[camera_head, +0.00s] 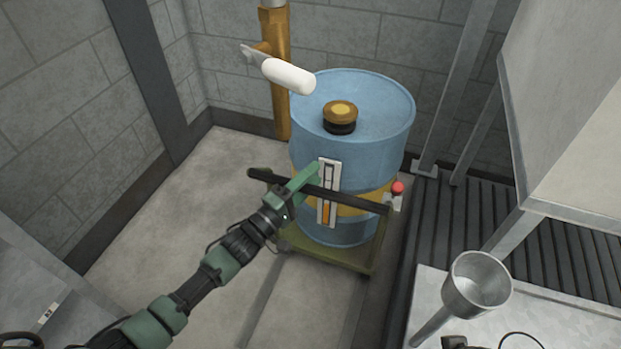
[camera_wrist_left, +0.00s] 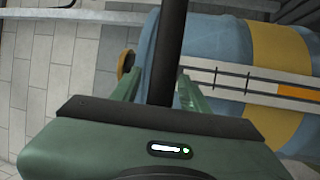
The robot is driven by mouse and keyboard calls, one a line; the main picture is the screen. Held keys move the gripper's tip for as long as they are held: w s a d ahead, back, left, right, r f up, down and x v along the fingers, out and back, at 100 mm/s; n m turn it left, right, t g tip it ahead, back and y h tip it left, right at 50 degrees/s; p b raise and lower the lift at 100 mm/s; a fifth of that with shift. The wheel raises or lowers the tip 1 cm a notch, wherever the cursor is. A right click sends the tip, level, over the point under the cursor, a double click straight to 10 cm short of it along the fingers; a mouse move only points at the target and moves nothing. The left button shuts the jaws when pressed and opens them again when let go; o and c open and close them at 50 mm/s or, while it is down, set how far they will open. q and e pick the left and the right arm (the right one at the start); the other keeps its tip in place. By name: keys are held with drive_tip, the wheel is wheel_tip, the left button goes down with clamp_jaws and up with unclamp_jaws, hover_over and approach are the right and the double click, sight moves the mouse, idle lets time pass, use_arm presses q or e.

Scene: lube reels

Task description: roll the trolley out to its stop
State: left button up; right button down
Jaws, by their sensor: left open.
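The trolley (camera_head: 372,262) is a low olive frame on the floor with a dark push bar (camera_head: 350,201) across its front. It carries a blue drum (camera_head: 310,150) with a yellow band and a level gauge. My left gripper (camera_head: 305,178) is at the left part of the push bar, in front of the drum. In the left wrist view the bar (camera_wrist_left: 167,50) passes between the two green fingers (camera_wrist_left: 157,92), which are open and show gaps beside it. I cannot tell which part is the trolley's stop.
A red knob (camera_head: 397,187) on a pale bracket is at the trolley's right. A yellow post (camera_head: 280,90) with a white-capped lever (camera_head: 287,75) stands behind. A funnel (camera_head: 477,285) is at the lower right. Rail lines (camera_head: 265,300) cross open floor towards me.

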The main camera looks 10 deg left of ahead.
use_arm(q)
clamp_jaws()
idle(1.4)
